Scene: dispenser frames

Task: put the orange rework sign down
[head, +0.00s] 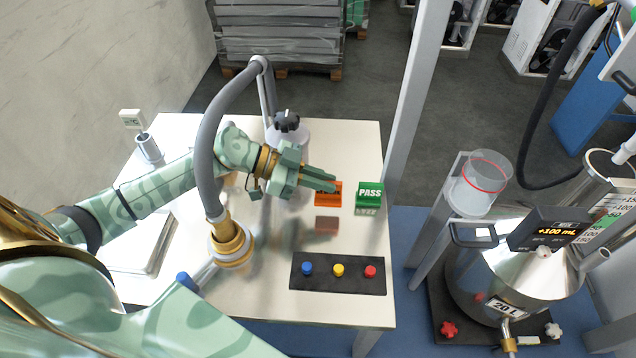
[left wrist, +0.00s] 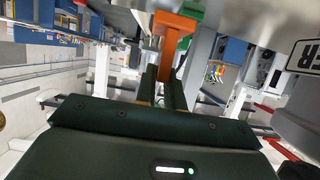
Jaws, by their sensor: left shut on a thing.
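The orange rework sign (head: 328,196) is between the fingertips of my left gripper (head: 326,182), which is shut on it. A gap between the sign and its reflection suggests that it is held a little above the white table. The fingers cover part of its lettering. In the left wrist view the orange sign (left wrist: 176,22) is at the top, beyond the dark fingers of my left gripper (left wrist: 163,78). The green PASS sign (head: 369,193) stands on the table just right of the orange sign. My right gripper is not in view.
A black panel (head: 338,273) with blue, yellow and red buttons lies in front on the white table (head: 290,318). A grey hose (head: 208,130) arches left of the gripper. A dark-knobbed vessel (head: 288,135) stands behind. A grey post (head: 408,110) rises at the table's right.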

